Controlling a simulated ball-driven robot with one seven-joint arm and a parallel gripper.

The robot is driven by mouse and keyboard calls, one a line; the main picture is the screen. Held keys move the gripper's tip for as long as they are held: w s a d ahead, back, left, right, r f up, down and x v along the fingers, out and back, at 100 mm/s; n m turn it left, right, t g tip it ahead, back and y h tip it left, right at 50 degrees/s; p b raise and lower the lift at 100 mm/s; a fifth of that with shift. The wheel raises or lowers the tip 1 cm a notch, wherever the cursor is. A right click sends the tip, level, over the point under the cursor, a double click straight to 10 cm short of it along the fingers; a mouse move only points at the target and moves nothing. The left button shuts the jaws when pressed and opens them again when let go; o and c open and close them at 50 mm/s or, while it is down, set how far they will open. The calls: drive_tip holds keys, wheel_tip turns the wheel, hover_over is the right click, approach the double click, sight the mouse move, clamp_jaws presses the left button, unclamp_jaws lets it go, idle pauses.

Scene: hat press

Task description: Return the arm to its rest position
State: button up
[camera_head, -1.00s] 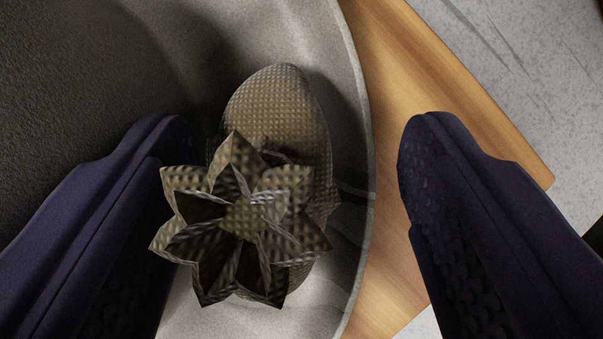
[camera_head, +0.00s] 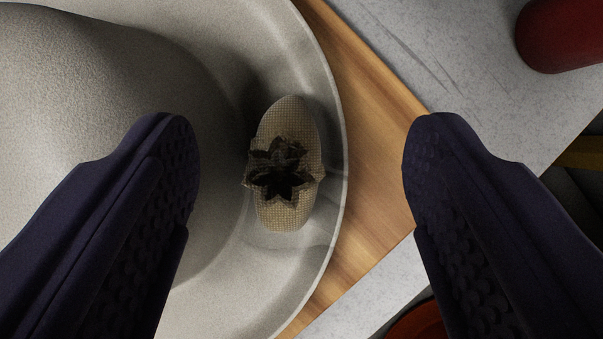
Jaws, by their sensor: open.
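My gripper (camera_head: 302,150) is open and empty, its two dark fingers wide apart at the left and right of the view. Beyond and between the fingers, a woven tan oval piece with a dark star-shaped flower (camera_head: 287,205) lies on the brim of a pale grey hat (camera_head: 70,70). The fingers do not touch this ornament. The left finger overlaps the hat's crown in the picture. The right finger shows over the board and the grey surface.
The hat rests on a wooden board (camera_head: 375,130) with a corner at the right. A speckled grey worktop (camera_head: 400,50) surrounds it. A red rounded object (camera_head: 565,35) stands at the top right. An orange-red round thing (camera_head: 420,322) shows at the bottom, partly hidden by the right finger.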

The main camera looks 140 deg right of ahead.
drive_tip(key=shift+r+p, duration=1)
drive_tip(key=shift+r, duration=0.55)
drive_tip(key=shift+f, duration=0.1)
